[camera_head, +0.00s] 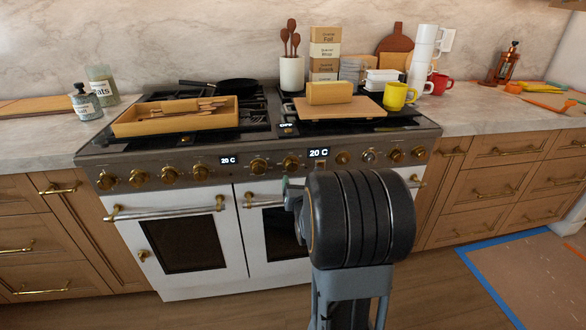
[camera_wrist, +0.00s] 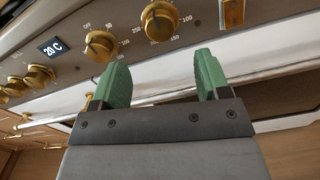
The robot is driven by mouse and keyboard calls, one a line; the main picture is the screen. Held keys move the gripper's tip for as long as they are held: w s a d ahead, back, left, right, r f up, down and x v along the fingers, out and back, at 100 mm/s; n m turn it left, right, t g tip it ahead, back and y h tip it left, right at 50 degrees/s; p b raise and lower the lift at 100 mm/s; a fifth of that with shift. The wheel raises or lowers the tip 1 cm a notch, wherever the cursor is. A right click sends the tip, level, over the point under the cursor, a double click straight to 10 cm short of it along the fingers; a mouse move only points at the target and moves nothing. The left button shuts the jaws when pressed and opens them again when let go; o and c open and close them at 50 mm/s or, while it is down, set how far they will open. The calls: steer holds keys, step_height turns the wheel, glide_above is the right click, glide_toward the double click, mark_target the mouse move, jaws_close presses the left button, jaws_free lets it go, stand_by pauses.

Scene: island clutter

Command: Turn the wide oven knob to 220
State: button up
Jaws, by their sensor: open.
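The oven's control panel (camera_head: 205,171) carries a row of brass knobs and two displays reading 20 C. In the wrist view, two knobs with printed temperature marks sit right of one display (camera_wrist: 51,46): a nearer-left knob (camera_wrist: 100,45) and a larger-looking one (camera_wrist: 159,20). Which serves the wide oven I cannot tell for certain. My gripper (camera_wrist: 162,72) has two green fingers spread apart with nothing between them. The larger-looking knob lies beyond the gap, apart from the fingertips. In the head view, my wrist hides most of my gripper and part of the right oven door.
Brass door handles (camera_head: 165,213) stick out below the knobs. A wooden tray (camera_head: 178,118), a black pan (camera_head: 232,87), a board (camera_head: 340,108) and a yellow mug (camera_head: 398,96) stand on the stovetop. The floor at right is clear, with blue tape (camera_head: 482,287).

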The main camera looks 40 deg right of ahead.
mark_target(293, 167)
steer(key=x, duration=0.9)
steer(key=shift+w+d, duration=0.15)
steer(key=shift+w, duration=0.2)
steer(key=shift+c, duration=0.4)
steer(key=c, duration=0.8)
steer(key=shift+c, duration=0.2)
steer(key=shift+f+m+b, duration=0.15)
steer(key=shift+m+b, duration=0.15)
steer(key=shift+b, duration=0.2)
